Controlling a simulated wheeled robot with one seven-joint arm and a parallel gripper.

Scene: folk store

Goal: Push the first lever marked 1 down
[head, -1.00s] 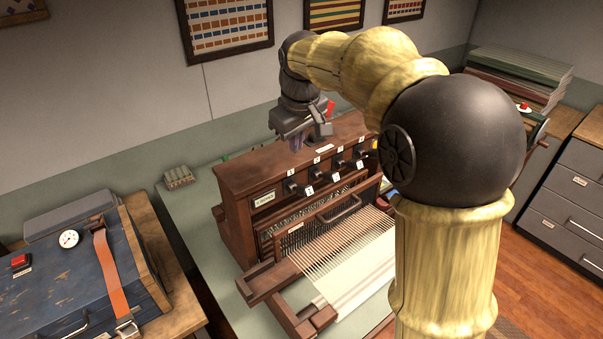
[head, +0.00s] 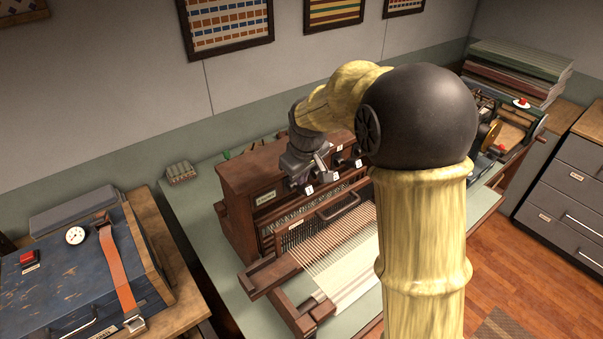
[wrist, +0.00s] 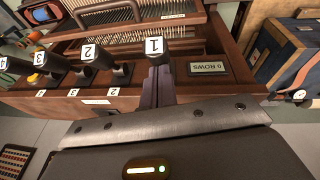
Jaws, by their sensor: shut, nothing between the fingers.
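Lever 1 (wrist: 155,47) is a short black lever with a white tag marked 1, seen upside down at top centre in the wrist view. It sits on the wooden loom (head: 241,192), beside the 9 ROWS plate (wrist: 214,68). My gripper (wrist: 157,82) is shut and empty. Its fingertips overlap the base of lever 1 in the wrist view; whether they touch it I cannot tell. In the head view my gripper (head: 298,184) is at the loom's front, left end of the lever row, and hides lever 1 in part.
Lever 2 (wrist: 88,53) and lever 3 (wrist: 42,62) stand in the same row, close to my gripper. Warp threads (head: 325,238) spread out below the levers. A blue case (head: 75,275) stands on the left table. My arm covers the loom's right side.

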